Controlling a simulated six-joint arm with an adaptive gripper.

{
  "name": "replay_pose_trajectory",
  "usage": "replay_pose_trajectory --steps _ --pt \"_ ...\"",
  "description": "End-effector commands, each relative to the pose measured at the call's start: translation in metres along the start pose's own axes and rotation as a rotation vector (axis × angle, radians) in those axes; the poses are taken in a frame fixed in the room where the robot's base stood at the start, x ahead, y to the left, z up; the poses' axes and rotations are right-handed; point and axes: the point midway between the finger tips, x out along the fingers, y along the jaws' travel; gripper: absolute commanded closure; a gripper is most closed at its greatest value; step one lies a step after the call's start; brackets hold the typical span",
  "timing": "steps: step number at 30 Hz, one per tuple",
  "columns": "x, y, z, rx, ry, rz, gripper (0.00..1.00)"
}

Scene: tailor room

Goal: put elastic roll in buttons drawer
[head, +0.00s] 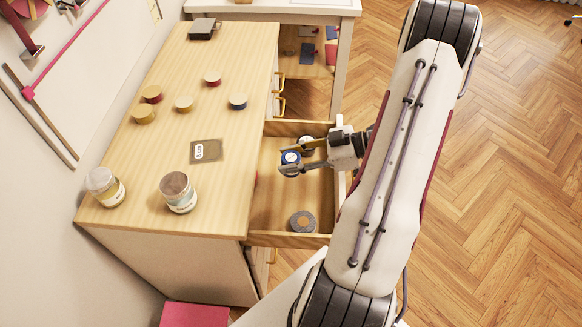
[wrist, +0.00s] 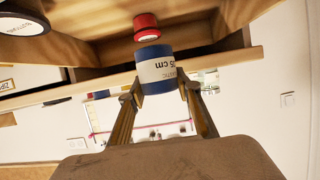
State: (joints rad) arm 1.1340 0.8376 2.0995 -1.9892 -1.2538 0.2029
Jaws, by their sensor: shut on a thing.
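The elastic roll (head: 290,157) is a short blue cylinder with a white label. In the wrist view the roll (wrist: 156,72) shows label text ending in "cm". My gripper (head: 284,160) is shut on it, one finger on each side. The roll is over the open wooden drawer (head: 273,208) in the head view, inside its outline; its exact height above the drawer floor is hard to tell. No readable label in the head view names this drawer.
A red roll (wrist: 147,27) shows just past the held roll. Jars (head: 179,193) and several small tins stand on the tabletop (head: 225,110).

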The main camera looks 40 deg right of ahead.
Motion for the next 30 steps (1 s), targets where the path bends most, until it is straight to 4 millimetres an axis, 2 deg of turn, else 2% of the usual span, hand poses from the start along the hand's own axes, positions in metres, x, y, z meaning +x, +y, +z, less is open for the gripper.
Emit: replay_pose_trajectory --steps 9,21,30 --pt "0.001 0.0 0.002 0.001 0.0 0.0 0.86" --pt "0.013 0.0 0.031 0.001 0.001 0.0 0.86" --pt "0.016 0.0 0.038 0.0 0.0 0.0 0.86"
